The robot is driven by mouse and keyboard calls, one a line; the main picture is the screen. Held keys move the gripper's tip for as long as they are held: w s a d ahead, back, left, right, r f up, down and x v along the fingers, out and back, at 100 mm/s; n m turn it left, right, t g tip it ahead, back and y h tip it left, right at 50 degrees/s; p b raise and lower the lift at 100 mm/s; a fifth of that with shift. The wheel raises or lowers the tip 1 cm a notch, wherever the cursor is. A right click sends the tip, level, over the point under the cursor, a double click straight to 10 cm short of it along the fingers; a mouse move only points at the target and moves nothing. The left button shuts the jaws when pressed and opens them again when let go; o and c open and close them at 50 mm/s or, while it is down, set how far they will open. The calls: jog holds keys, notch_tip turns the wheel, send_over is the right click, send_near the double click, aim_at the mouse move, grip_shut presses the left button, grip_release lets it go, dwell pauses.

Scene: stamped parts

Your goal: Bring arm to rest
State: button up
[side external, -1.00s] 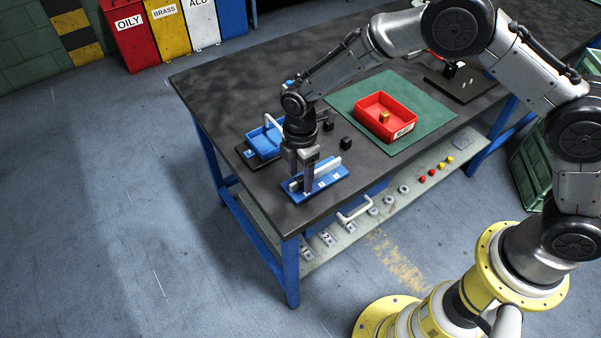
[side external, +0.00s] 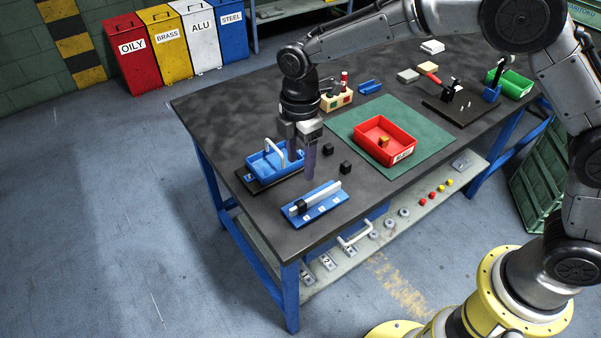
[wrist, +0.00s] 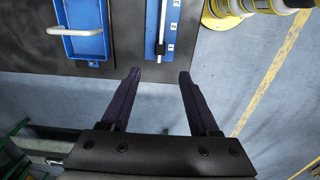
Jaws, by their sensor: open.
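My gripper (side external: 301,166) is open and empty, pointing down above the bench near its front left corner. It hangs in the air between the blue tray with a white handle (side external: 258,163) and the blue slide fixture (side external: 322,204). The fixture has a pale rail and a black slider (side external: 299,207) near the rail's left end. In the wrist view my open fingers (wrist: 159,76) have nothing between them. The fixture (wrist: 173,14) with its numbered marks and the blue tray (wrist: 85,46) lie beyond the fingertips there.
Two black cubes (side external: 345,167) lie right of my gripper. A red bin (side external: 365,139) holding a brass-coloured block stands on a green mat (side external: 430,132). A block holder (side external: 337,102), a dark board (side external: 440,108) and a green bin (side external: 518,84) are farther back.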

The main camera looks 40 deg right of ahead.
jog(key=shift+r, duration=0.45)
jog(key=d+r+m+t, duration=0.2)
jog(key=d+r, duration=0.5)
jog(key=r, duration=0.5)
jog(key=s+d+r+m+t, duration=0.2)
jog(key=s+d+r+m, duration=0.1)
jog(key=s+d+r, duration=0.5)
jog(key=s+d+m+t, duration=0.25)
jog(key=s+m, duration=0.25)
jog(key=s, duration=0.6)
jog(key=s+d+f+m, duration=0.2)
jog(key=s+f+m, duration=0.5)
jog(key=s+m, duration=0.1)
jog(key=shift+f+g, duration=0.2)
jog(key=shift+g, duration=0.25)
